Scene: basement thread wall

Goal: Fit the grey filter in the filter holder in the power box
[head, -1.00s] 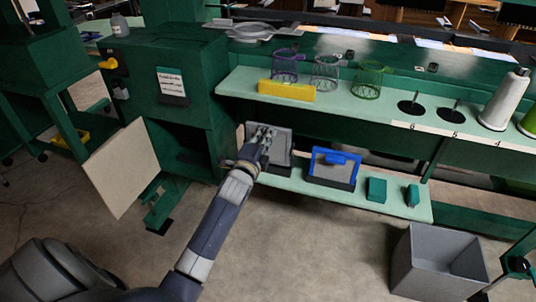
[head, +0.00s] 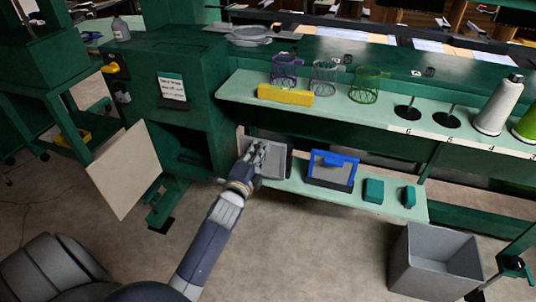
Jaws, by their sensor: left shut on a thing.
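The grey filter (head: 272,163) is a flat grey panel at the left end of the lower green shelf, beside the power box. My left gripper (head: 257,154) is shut on its upper left part and covers some of it. Whether the filter still touches the shelf or its dark stand is unclear. The power box (head: 150,70) is the dark green cabinet at left, with a pale door (head: 125,172) hanging open. Its opening (head: 190,148) is dark, and I cannot make out the filter holder inside. My right gripper is not in view.
A blue-framed filter (head: 333,170) and two teal blocks (head: 373,190) (head: 409,196) stand right of the grey filter. The upper shelf holds a yellow block (head: 285,95), wire baskets (head: 324,78) and thread cones (head: 497,105). A grey bin (head: 436,265) stands on the floor at right.

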